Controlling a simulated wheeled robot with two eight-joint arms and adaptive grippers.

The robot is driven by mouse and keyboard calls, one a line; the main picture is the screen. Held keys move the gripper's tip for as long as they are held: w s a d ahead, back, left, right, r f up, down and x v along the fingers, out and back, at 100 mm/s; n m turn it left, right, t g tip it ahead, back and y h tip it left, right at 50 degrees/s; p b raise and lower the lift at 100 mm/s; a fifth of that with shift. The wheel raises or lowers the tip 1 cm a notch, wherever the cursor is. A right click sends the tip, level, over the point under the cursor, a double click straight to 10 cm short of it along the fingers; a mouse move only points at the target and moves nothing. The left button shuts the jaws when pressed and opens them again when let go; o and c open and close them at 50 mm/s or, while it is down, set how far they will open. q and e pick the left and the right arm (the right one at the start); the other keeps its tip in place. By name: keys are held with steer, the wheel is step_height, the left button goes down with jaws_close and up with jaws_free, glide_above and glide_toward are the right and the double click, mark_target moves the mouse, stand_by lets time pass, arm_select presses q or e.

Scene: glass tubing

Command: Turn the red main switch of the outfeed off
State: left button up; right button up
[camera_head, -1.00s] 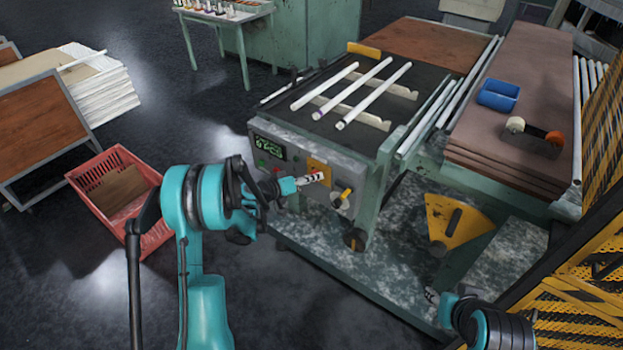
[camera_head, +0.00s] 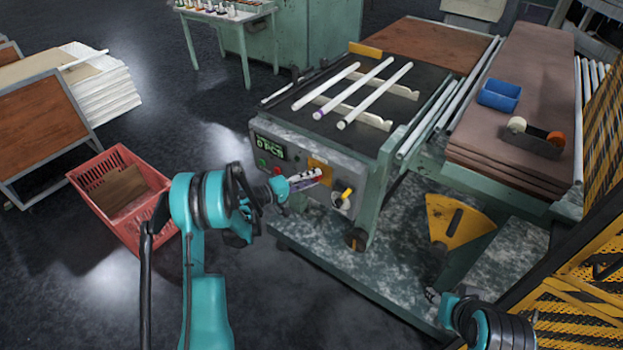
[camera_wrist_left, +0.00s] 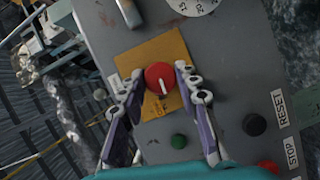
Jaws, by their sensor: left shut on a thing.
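The red main switch (camera_wrist_left: 159,78) is a round red knob with a white pointer line, on a yellow plate (camera_wrist_left: 150,50) on the grey control panel. The plate also shows in the head view (camera_head: 319,164); there my gripper hides the knob. My left gripper (camera_wrist_left: 161,72) has one finger on each side of the knob in the left wrist view and is shut on it. In the head view my left gripper (camera_head: 305,180) reaches the panel from the left. My right gripper (camera_head: 434,294) shows only partly at the lower right; its fingers are unclear.
Glass tubes (camera_head: 363,86) lie on the machine top. A red crate (camera_head: 112,190) stands on the floor left.

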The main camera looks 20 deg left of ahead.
stand_by(0.5)
arm_select(q)
steer(key=o, duration=1.2)
steer(key=shift+c, duration=0.2)
steer(key=v, duration=1.2)
